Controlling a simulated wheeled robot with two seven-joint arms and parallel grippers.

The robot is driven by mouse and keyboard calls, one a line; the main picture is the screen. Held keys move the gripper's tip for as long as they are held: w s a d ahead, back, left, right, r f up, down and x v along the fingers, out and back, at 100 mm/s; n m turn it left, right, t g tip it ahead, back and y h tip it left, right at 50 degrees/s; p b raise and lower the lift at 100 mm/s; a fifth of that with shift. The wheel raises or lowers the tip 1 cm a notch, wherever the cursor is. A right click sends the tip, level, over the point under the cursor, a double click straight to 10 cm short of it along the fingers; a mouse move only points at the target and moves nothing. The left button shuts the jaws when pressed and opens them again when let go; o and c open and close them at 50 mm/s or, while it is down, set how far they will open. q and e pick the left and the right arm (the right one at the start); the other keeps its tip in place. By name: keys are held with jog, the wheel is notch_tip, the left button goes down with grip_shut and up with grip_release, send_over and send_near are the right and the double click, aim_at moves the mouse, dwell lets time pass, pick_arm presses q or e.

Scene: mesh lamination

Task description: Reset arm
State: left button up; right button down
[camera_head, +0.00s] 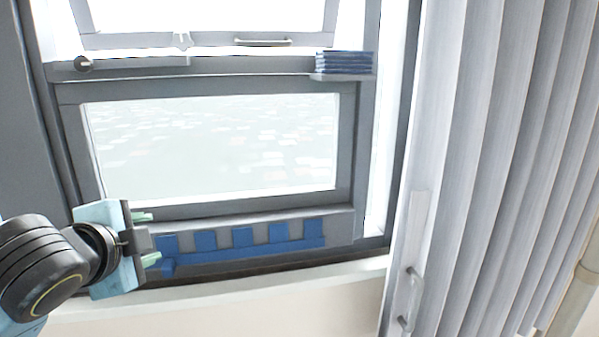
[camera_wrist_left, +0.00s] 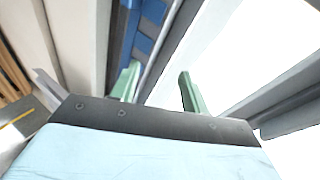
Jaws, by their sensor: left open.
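My left gripper (camera_head: 150,238) comes in from the left in the head view, in front of the lower left corner of the window. Its two green fingertips are spread apart with nothing between them. The left wrist view shows the same open fingers (camera_wrist_left: 158,88), with the blue strip beyond the left one. My right gripper is not in view.
A blue toothed strip (camera_head: 245,248) lies along the window's lower frame, right of my left gripper. A blue stack (camera_head: 345,62) sits on a small ledge at the upper right. A grey folding curtain (camera_head: 480,150) with a handle (camera_head: 412,298) fills the right side.

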pick_arm(q)
jog(key=s+d+f+n+g, duration=0.2)
jog(key=s+f+n+g, duration=0.15)
jog(key=f, duration=0.95)
jog(key=s+f+n+g, duration=0.6)
jog(key=s+f+n, duration=0.3)
jog(key=s+f, duration=1.2)
notch_tip(320, 180, down, 34)
jog(key=s+r+g+b, duration=0.1)
jog(key=s+b, duration=0.2)
jog(key=b, duration=0.5)
jog(key=s+a+f+b, duration=0.1)
jog(key=s+f+b, duration=0.2)
jog(key=s+f, duration=0.4)
jog(key=s+a+f+g+b, duration=0.1)
jog(key=s+a+f+b, duration=0.1)
jog(key=s+f, duration=0.6)
notch_tip(320, 180, down, 6)
jog(key=shift+s+a+r+b, duration=0.1)
jog(key=shift+s+a+b, duration=0.1)
jog(key=shift+b, duration=0.55)
